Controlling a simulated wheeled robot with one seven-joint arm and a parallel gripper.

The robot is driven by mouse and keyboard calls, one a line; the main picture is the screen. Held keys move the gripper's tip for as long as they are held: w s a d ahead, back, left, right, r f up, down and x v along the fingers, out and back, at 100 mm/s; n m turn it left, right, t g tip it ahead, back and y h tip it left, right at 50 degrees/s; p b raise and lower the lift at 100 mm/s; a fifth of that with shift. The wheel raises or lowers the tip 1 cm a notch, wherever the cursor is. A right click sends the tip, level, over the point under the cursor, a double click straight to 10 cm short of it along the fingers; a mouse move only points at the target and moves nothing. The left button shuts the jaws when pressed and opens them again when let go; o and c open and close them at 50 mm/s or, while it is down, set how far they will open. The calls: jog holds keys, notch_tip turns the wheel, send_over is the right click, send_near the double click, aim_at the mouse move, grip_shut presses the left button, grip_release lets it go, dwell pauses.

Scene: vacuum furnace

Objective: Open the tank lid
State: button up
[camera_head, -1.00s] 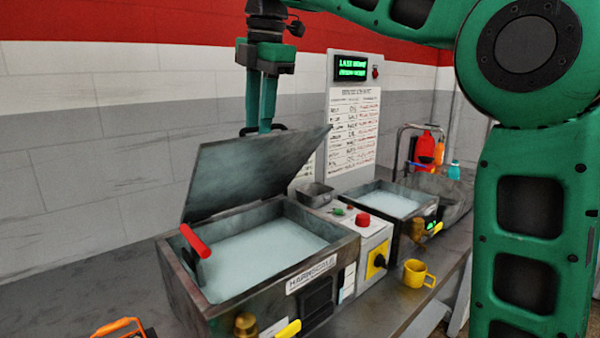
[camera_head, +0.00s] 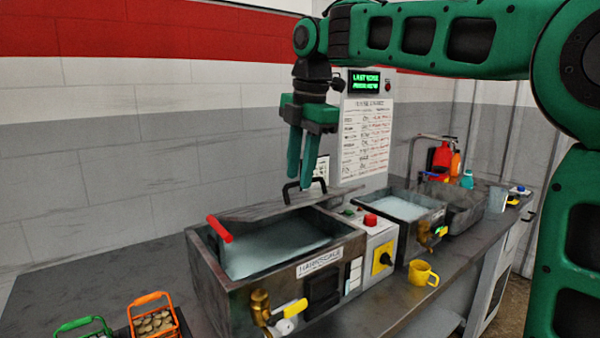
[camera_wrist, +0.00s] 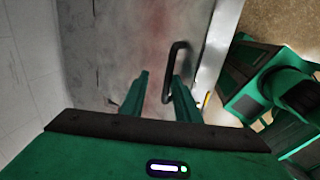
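The tank (camera_head: 300,293) is a grey metal box with pale liquid (camera_head: 275,247) showing inside. Its lid (camera_head: 265,208) is partly open, tilted low and seen almost edge-on in the head view. A black loop handle (camera_head: 303,190) stands on the lid's outer face. My gripper (camera_head: 301,175) is just above the handle, fingers pointing down. In the wrist view, the lid's outer face (camera_wrist: 110,50) fills the middle. The fingers (camera_wrist: 158,85) are parted with nothing visible between them. The handle (camera_wrist: 181,60) is by the right finger; whether they touch cannot be told.
A red bar (camera_head: 220,229) sits at the tank's left rim. Wire baskets (camera_head: 153,322) stand front left. A control box with a red button (camera_head: 370,220), a second tank (camera_head: 402,208) and a yellow mug (camera_head: 422,273) are to the right. A sign board (camera_head: 365,135) stands behind.

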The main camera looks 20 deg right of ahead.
jog(key=shift+s+r, duration=0.7)
jog(key=shift+s, duration=0.15)
jog(key=shift+w, duration=0.25)
jog(key=shift+a+r, duration=0.1)
jog(key=shift+r, duration=0.5)
jog(key=shift+w+a+r, duration=0.1)
jog(key=shift+w+r, duration=0.1)
jog(key=shift+r, duration=0.35)
jog(key=shift+w+a+r, duration=0.1)
jog(key=shift+w+r, duration=0.1)
jog(key=shift+r, duration=0.35)
notch_tip(320, 180, up, 8)
jog(key=shift+w+a+r, duration=0.15)
jog(key=shift+w+r, duration=0.05)
jog(key=shift+w, duration=0.25)
